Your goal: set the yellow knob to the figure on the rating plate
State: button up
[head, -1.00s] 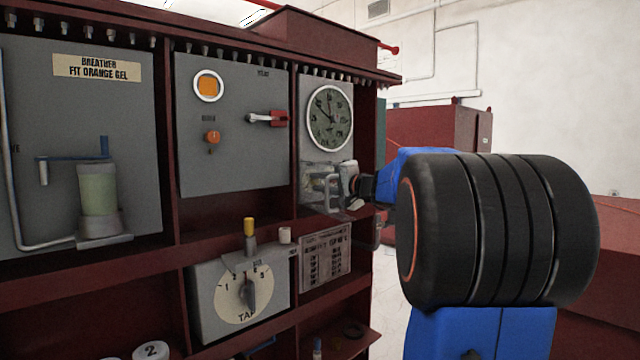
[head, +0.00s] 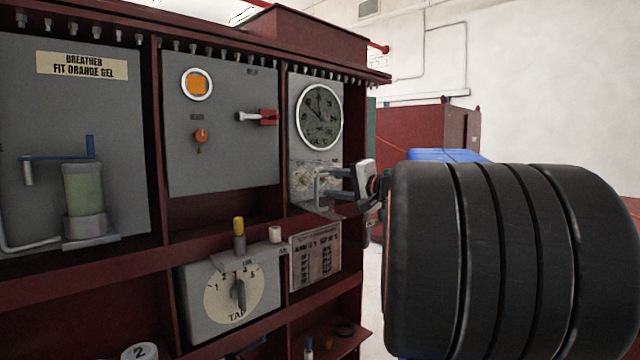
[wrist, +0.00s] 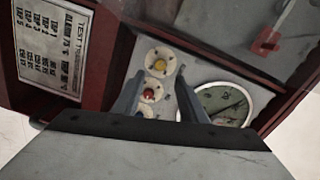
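The yellow knob (wrist: 158,65) sits at the centre of a round cream dial in the wrist view, the topmost of three small dials there. A red knob (wrist: 148,95) and a blue knob (wrist: 146,112) sit on the dials below it. My gripper (wrist: 160,80) is open, its two fingers spread on either side of the dial row, with nothing visible between them but the panel. I cannot tell whether the fingers touch the panel. In the head view my gripper (head: 322,185) partly covers the small dials.
A round gauge (head: 319,117) is above the dials. A tap selector (head: 238,292) is at lower left, with a yellow-topped post (head: 239,232) and a white cap (head: 275,234) above it. A red-handled lever (head: 262,117) is at upper left. Frame ledges and posts divide the panels.

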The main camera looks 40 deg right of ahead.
jog(key=s+d, duration=0.1)
jog(key=s, duration=0.7)
jog(key=shift+s+r, duration=0.15)
dwell(0.5)
